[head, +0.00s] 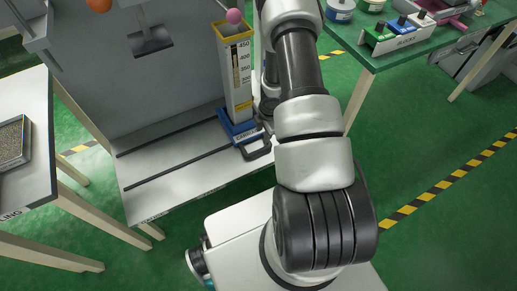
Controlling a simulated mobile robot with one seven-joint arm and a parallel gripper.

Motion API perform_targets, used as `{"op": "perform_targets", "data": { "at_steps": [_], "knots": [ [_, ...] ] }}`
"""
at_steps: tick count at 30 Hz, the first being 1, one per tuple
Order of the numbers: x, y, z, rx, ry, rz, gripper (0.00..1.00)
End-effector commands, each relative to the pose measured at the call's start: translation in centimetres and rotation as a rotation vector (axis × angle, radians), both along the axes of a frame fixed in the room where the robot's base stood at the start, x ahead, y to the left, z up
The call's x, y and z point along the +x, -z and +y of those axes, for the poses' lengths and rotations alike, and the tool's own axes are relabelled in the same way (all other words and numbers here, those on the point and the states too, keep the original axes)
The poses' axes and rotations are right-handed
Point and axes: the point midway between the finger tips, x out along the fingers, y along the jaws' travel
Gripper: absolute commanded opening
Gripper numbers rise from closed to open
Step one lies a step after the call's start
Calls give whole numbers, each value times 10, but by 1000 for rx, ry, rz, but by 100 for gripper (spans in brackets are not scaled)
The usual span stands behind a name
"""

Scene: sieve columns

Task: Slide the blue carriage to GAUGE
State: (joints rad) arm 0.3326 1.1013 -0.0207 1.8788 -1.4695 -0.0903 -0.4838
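The blue carriage (238,130) sits at the right end of two dark rails (180,166) on a grey bench. A black loop handle (258,150) sticks out from the carriage's front right. My arm rises in front, just right of the column, and hides what lies behind it. Dark parts of my arm's end show beside the column, close to the carriage. My fingertips cannot be made out, nor can any contact with the handle. No label reading GAUGE is legible.
The rails left of the carriage are clear. A pink ball (234,16) shows above the column, and an orange ball (99,5) at top left. A table with a gravel tray (12,141) stands at left. A green table (395,55) with small containers stands at upper right.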

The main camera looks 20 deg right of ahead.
Motion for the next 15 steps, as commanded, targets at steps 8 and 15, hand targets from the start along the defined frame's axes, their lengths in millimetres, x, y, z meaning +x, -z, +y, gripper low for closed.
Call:
{"op": "perform_targets", "data": {
  "at_steps": [8, 15],
  "knots": [
    [9, 59, 1, 0, 1, 1, 36],
    [19, 109, 1, 0, 3, 1, 36]
  ]
}}
